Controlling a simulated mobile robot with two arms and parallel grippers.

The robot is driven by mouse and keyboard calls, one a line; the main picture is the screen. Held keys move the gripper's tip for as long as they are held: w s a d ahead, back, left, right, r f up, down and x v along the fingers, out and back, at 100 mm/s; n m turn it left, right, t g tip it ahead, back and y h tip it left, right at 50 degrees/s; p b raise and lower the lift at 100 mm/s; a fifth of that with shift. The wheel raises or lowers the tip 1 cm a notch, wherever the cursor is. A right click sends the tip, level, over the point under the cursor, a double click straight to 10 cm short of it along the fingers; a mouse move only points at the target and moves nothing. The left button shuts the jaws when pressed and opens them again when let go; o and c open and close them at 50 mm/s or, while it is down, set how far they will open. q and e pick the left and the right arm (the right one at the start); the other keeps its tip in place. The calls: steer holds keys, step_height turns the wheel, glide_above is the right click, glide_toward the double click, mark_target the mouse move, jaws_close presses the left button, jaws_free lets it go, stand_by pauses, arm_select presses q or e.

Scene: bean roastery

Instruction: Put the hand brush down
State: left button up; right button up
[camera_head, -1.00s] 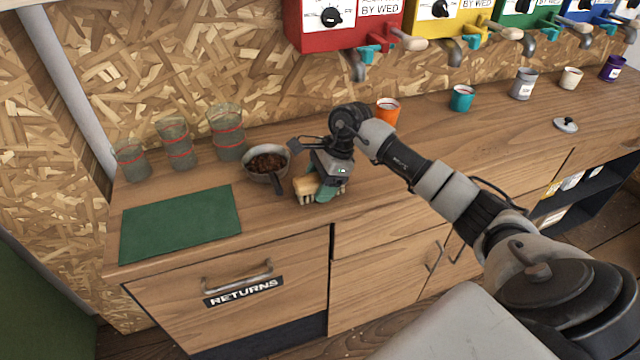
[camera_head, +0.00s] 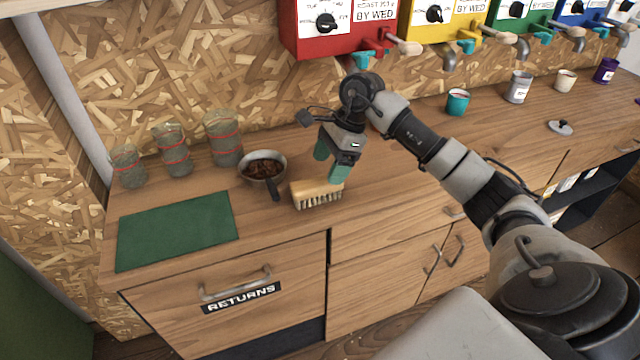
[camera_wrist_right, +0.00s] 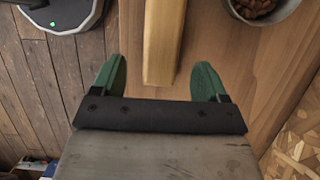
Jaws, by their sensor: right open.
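The hand brush (camera_head: 316,194), with a pale wooden back and light bristles pointing down, lies on the wooden counter near its front edge. My right gripper (camera_head: 330,165) is just above it, with its green fingers spread apart. In the right wrist view the brush's wooden back (camera_wrist_right: 163,42) runs between the two open fingertips of the right gripper (camera_wrist_right: 160,82), and neither finger touches it there. My left gripper is in neither view.
A metal pan (camera_head: 262,167) with brown beans stands just left of the brush. A green mat (camera_head: 178,230) and several ribbed glass jars (camera_head: 224,140) are further left. Coloured cups (camera_head: 457,102) stand to the right, below dispensers (camera_head: 345,30). The counter right of the brush is clear.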

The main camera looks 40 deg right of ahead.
steer(key=shift+v, duration=2.3)
steer(key=shift+w, duration=0.1)
